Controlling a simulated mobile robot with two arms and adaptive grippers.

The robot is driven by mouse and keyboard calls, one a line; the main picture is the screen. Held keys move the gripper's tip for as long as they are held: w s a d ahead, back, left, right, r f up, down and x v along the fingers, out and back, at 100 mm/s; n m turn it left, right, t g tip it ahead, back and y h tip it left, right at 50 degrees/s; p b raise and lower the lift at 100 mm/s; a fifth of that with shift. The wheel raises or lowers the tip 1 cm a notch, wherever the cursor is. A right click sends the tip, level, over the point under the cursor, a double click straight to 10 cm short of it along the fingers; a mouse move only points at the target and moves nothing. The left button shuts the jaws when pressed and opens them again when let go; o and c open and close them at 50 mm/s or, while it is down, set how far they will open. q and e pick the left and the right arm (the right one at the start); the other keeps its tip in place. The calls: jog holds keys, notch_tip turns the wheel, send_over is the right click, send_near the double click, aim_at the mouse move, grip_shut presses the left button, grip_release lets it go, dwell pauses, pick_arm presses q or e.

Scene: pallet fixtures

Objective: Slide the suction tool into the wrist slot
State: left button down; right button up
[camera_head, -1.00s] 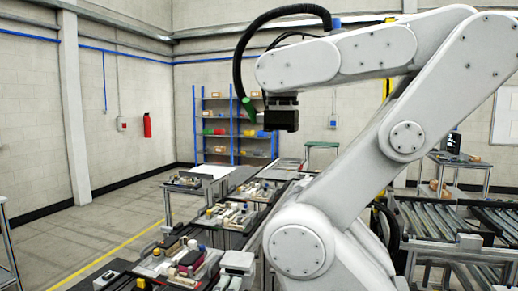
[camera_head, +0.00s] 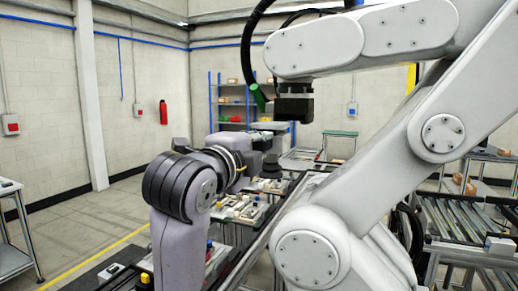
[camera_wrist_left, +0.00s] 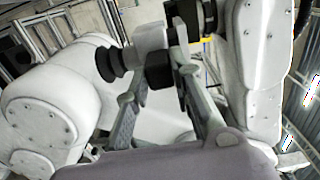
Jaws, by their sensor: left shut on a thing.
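My left gripper (camera_head: 262,143) comes in from the left on a grey arm. In the left wrist view, its two long grey fingers (camera_wrist_left: 165,95) are shut on the suction tool (camera_wrist_left: 152,38), which has a pale body and a black bellows cup. In the head view the tool's dark cup (camera_head: 271,167) shows by the fingertips, small and partly hidden. The black wrist block (camera_head: 293,104) of the large white arm hangs above and slightly right of the tool. A black part of that wrist (camera_wrist_left: 205,15) appears close beside the tool in the wrist view. The slot opening is not clear. My right gripper is not in view.
The large white arm (camera_head: 400,90) fills the right side of the head view. Benches with several small parts (camera_head: 240,205) lie below the tool. A roller conveyor (camera_head: 455,225) is at the right. Floor on the left (camera_head: 80,225) is clear.

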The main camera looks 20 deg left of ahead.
aim_at(269, 153)
pick_arm(q)
jog(key=shift+w+r, duration=0.15)
jog(key=shift+w, duration=0.25)
jog(key=w, duration=0.4)
jog(key=shift+d, duration=0.15)
jog(key=shift+w, duration=0.65)
jog(key=shift+w+d, duration=0.1)
jog(key=shift+w, duration=2.3)
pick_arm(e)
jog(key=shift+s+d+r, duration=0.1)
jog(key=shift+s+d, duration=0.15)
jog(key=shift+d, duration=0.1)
pick_arm(q)
jog(key=shift+s, duration=0.2)
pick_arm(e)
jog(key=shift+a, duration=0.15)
pick_arm(q)
jog(key=shift+p, duration=0.45)
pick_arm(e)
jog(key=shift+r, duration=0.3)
pick_arm(q)
jog(key=shift+w+d, duration=0.1)
jog(key=shift+w, duration=0.15)
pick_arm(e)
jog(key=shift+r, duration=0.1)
pick_arm(q)
jog(key=shift+w+p, duration=0.45)
jog(key=shift+w, duration=0.2)
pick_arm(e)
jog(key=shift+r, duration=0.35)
